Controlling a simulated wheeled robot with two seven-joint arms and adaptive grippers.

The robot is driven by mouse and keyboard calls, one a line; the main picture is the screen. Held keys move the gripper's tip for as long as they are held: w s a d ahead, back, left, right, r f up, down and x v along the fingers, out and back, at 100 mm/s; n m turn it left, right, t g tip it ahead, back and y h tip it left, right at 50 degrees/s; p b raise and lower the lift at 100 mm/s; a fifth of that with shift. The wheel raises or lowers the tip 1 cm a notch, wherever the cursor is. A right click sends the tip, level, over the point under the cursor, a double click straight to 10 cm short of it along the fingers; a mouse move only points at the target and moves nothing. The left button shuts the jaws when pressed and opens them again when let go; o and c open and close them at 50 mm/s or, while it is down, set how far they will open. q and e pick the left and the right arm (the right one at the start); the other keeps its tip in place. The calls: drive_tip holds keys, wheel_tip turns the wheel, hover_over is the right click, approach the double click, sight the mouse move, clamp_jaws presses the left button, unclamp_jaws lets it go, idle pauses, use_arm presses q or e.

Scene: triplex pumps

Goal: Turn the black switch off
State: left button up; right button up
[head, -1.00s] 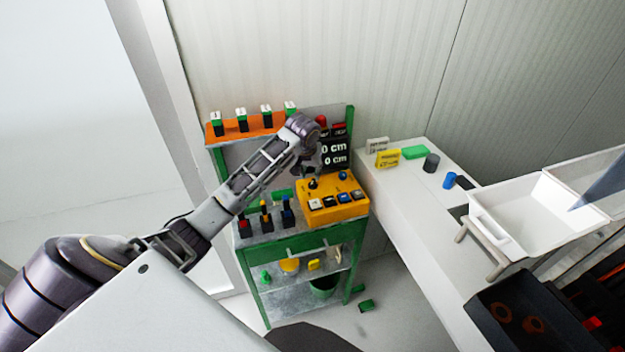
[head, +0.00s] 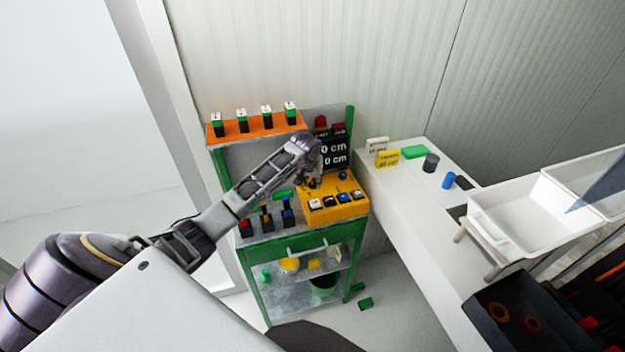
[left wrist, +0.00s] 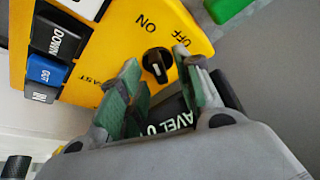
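The black switch (left wrist: 157,65) is a round knob with a white mark on the yellow control box (left wrist: 110,50), with ON and OFF lettered beside it. I cannot tell for sure which label its mark points to. In the head view the yellow control box (head: 350,211) stands on a green cart, and my left gripper (head: 312,183) hangs over its left back part, hiding the switch. In the left wrist view my left gripper (left wrist: 157,63) is open, its green-padded fingertips apart on either side of the knob. Contact is not clear. My right gripper is not in view.
Push buttons (left wrist: 55,40) line the box's front. Coloured switches (head: 266,218) stand left of it on the green cart (head: 290,246). A black display (head: 335,152) rises behind. A white bench (head: 420,215) with small blocks and a white bin (head: 520,222) are to the right.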

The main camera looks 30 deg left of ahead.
use_arm(q)
drive_tip(key=shift+w+f, duration=0.1)
drive_tip(key=shift+f, duration=0.2)
clamp_jaws()
drive_tip(key=shift+m+h, duration=0.3)
drive_tip(key=shift+m, duration=0.5)
drive_tip(key=shift+c, duration=0.7)
unclamp_jaws()
drive_tip(key=shift+o, duration=0.7)
